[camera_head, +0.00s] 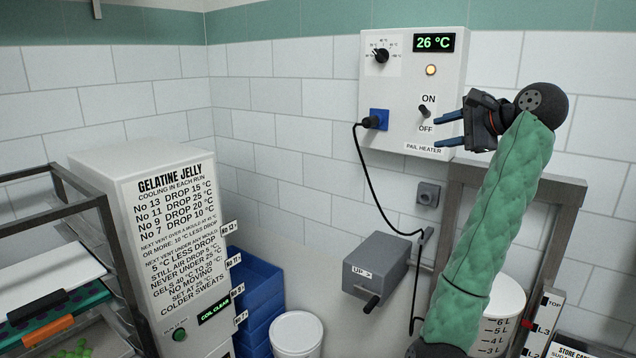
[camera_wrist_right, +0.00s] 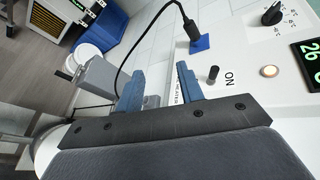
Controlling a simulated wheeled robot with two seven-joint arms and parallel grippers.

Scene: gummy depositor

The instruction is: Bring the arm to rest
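My right gripper (camera_head: 438,132) is raised in front of the white pail heater box (camera_head: 397,85) on the wall, just below and right of its ON/OFF switch (camera_head: 424,111). Its two blue fingers are apart with nothing between them; in the right wrist view the open gripper (camera_wrist_right: 157,82) shows the same gap. The switch (camera_wrist_right: 213,74) stands clear of the fingers in that view. My right arm wears a green quilted sleeve and rises from the bottom. My left gripper is out of view.
The heater display (camera_head: 434,43) reads 26 °C and an amber lamp (camera_head: 431,70) is lit. A grey crank box (camera_head: 380,265) is on the wall below, with a black cable beside it. A metal frame (camera_head: 570,190) and graduated pail (camera_head: 505,300) stand behind my arm. A gelatine cabinet (camera_head: 150,180) stands left.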

